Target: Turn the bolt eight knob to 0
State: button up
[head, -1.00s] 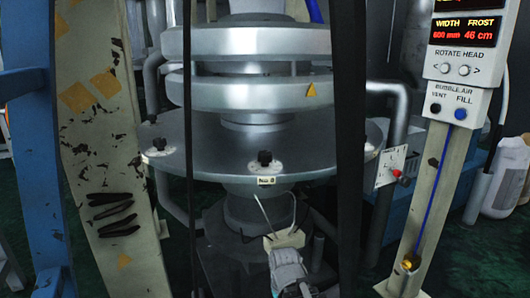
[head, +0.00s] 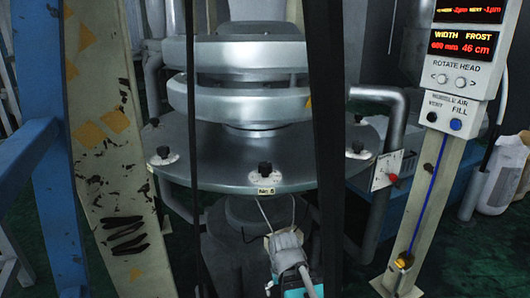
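A black bolt knob (head: 265,170) stands on a pale round dial at the front rim of the grey metal disc (head: 220,165). A small label (head: 267,190) below it starts with "No."; its digit is too blurred to read surely. The dial's marks and the knob's setting are too small to read. My gripper (head: 267,213) is below and in front of the rim, under this knob and apart from it. I see nothing held.
Other black knobs sit on the disc at left (head: 163,153) and right (head: 357,147). Dark upright posts (head: 327,140) stand close in front. A yellowed beam (head: 100,150) is at left, a control panel (head: 455,80) at right.

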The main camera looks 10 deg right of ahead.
notch_tip(320, 180, up, 29)
jog(key=w+p, duration=0.2)
jog(key=p, duration=2.6)
notch_tip(320, 180, up, 18)
jog(key=f+m+p, duration=0.1)
jog(key=m+p, duration=0.7)
jog(key=p, duration=0.9)
send_over(265, 164)
jog(key=shift+w+a+r, duration=0.15)
jog(key=shift+a+r, duration=0.05)
jog(key=shift+r, duration=0.05)
jog(key=shift+f, duration=0.1)
jog(key=f+b, duration=1.3)
jog(key=shift+s+d+f+b, duration=0.2)
jog(key=shift+f+b, duration=0.05)
jog(key=shift+b, duration=0.05)
